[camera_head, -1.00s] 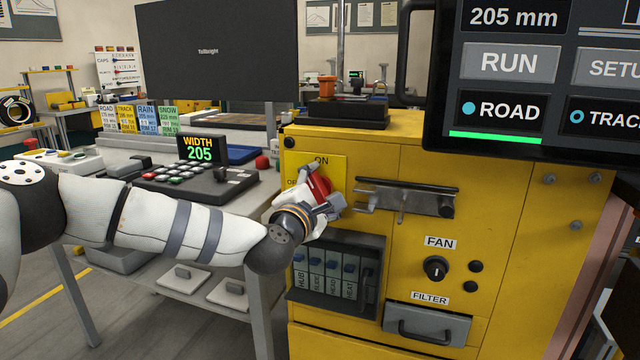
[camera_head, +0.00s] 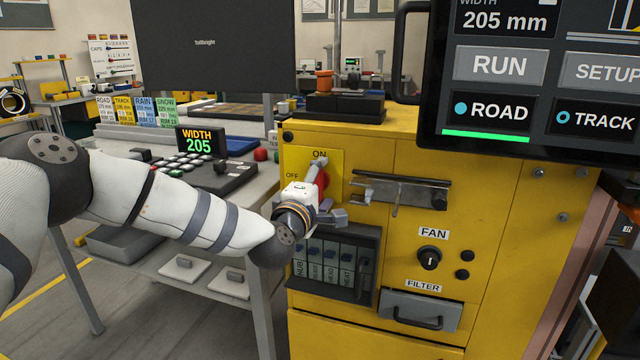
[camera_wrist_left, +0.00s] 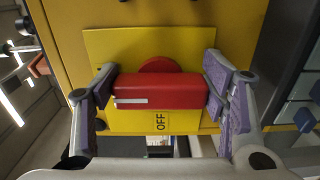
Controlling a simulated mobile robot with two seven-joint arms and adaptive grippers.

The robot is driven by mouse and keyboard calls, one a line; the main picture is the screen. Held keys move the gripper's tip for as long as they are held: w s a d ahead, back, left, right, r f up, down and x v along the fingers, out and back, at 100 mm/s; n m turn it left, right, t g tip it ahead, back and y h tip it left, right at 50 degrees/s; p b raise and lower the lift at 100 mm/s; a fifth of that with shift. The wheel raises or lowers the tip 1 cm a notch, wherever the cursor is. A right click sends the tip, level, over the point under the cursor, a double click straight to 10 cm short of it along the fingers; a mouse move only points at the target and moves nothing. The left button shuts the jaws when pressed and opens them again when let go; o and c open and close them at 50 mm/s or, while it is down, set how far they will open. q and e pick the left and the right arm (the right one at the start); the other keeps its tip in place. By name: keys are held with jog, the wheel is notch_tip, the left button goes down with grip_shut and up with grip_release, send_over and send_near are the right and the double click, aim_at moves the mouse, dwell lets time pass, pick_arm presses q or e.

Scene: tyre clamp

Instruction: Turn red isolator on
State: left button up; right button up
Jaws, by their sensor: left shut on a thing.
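The red isolator handle (camera_head: 322,181) sits on a yellow plate (camera_head: 335,163) at the upper left of the yellow cabinet, with ON above and OFF to the left. My left gripper (camera_head: 323,192) is shut on the handle, which it partly hides in the head view. In the left wrist view, the red handle (camera_wrist_left: 160,91) lies between my two fingers, one at each end. Its white mark is at the left end, the side towards ON. The handle stands about upright on the cabinet, in line with ON. My right gripper is not in view.
A metal latch bar (camera_head: 400,190) is right of the isolator. A rack of labelled cartridges (camera_head: 335,268) lies below my gripper. The FAN knob (camera_head: 429,257) and FILTER drawer (camera_head: 420,308) are lower right. A big screen (camera_head: 540,80) overhangs at upper right.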

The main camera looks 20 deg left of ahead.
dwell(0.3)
pick_arm(q)
jog(key=o, duration=1.2)
jog(key=shift+c, duration=0.2)
jog(key=s, duration=1.2)
jog(key=shift+a, duration=0.25)
